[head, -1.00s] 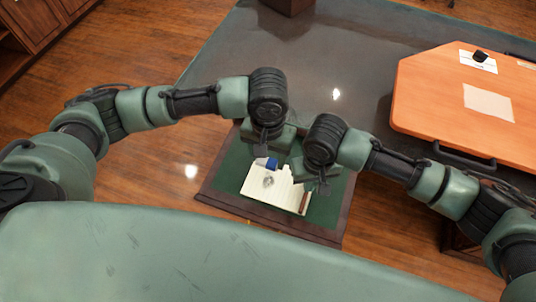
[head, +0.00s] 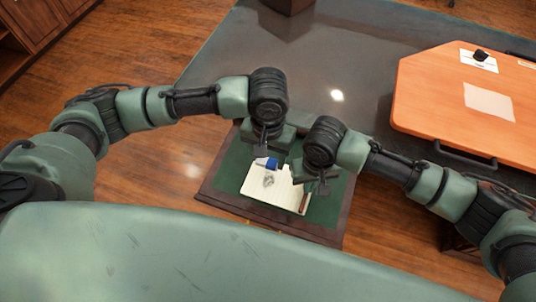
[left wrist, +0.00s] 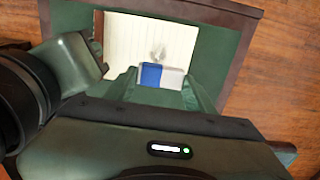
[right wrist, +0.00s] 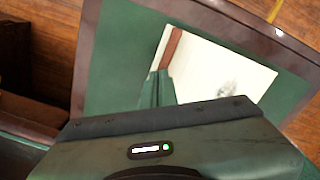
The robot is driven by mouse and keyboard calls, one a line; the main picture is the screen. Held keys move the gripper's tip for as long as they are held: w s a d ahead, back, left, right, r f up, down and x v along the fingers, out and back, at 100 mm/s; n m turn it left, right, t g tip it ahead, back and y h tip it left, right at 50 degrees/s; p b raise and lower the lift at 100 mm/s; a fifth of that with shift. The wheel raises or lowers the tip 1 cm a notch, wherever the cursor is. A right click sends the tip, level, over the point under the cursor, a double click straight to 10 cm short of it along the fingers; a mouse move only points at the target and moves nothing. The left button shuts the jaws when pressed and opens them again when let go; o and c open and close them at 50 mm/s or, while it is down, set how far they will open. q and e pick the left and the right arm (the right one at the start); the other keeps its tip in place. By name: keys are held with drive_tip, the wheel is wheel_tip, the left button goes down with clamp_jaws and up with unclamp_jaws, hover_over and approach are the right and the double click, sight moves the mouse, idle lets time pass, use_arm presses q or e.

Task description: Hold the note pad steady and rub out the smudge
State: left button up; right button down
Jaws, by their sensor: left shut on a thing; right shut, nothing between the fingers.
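The note pad (head: 284,194) is a cream, lined sheet with a brown binding strip, lying flat on the green desk top. A grey smudge (head: 269,181) marks it; it also shows in the left wrist view (left wrist: 158,52) and the right wrist view (right wrist: 229,87). My left gripper (left wrist: 160,82) is shut on a blue and white eraser (left wrist: 152,75), at the pad's edge close to the smudge. I cannot tell if the eraser touches the paper. My right gripper (right wrist: 157,86) is shut and empty beside the pad's brown strip (right wrist: 172,48); contact is unclear.
The small desk has a dark wooden rim (head: 225,203) around its green top (head: 232,170). An orange-topped table (head: 440,90) with papers stands at the right. A dark glossy surface (head: 330,60) lies behind the desk. Bare green surface surrounds the pad.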

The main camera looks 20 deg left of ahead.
use_arm(q)
drive_tip(key=shift+r, duration=0.1)
use_arm(e)
drive_tip(key=shift+r, duration=0.15)
